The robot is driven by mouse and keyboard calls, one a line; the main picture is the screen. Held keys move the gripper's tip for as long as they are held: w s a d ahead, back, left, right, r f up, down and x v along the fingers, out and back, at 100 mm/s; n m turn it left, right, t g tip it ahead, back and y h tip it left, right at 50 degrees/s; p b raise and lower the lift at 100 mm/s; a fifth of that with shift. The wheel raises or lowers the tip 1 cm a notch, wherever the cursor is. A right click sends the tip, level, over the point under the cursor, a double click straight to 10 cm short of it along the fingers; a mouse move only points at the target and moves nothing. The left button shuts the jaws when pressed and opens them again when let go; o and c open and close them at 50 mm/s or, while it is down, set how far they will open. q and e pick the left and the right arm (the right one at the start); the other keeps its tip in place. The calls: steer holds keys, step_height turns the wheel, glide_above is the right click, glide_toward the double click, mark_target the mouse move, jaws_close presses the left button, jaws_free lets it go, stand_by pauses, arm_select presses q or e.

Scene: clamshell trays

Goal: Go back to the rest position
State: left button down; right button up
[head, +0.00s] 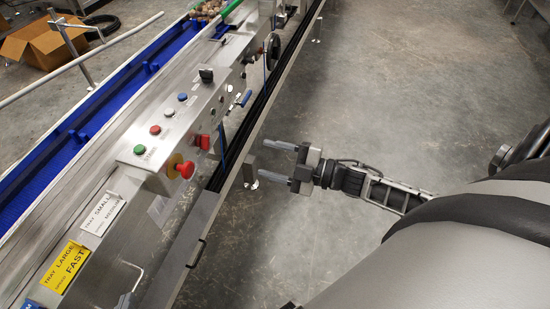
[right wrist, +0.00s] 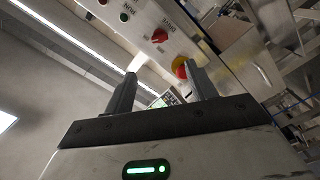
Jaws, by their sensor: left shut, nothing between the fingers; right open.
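My right gripper (head: 276,162) is on an arm that comes in from the right in the head view. It hangs over the grey floor, just right of the conveyor's side rail, and points left towards the machine. Its two fingers are apart with nothing between them. In the right wrist view the open fingers (right wrist: 160,88) also show empty, with the control panel (right wrist: 150,25) beyond them. My left gripper is not in view.
The conveyor has a blue belt (head: 60,145) and a panel with coloured buttons and a red emergency stop (head: 185,169). A dark side rail (head: 240,140) borders it. Signs (head: 66,266) are at lower left, a cardboard box (head: 45,42) at upper left. Floor (head: 410,90) at right is clear.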

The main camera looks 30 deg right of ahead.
steer(key=shift+s+d, duration=0.2)
stand_by(0.4)
steer(key=s+a+m+g+h+p, duration=0.2)
steer(key=s+a+m+h, duration=0.5)
steer(key=s+a+m, duration=0.4)
steer(key=a+m+g, duration=0.1)
steer(key=m, duration=0.4)
steer(key=shift+s+f, duration=0.15)
steer(key=shift+s, duration=0.05)
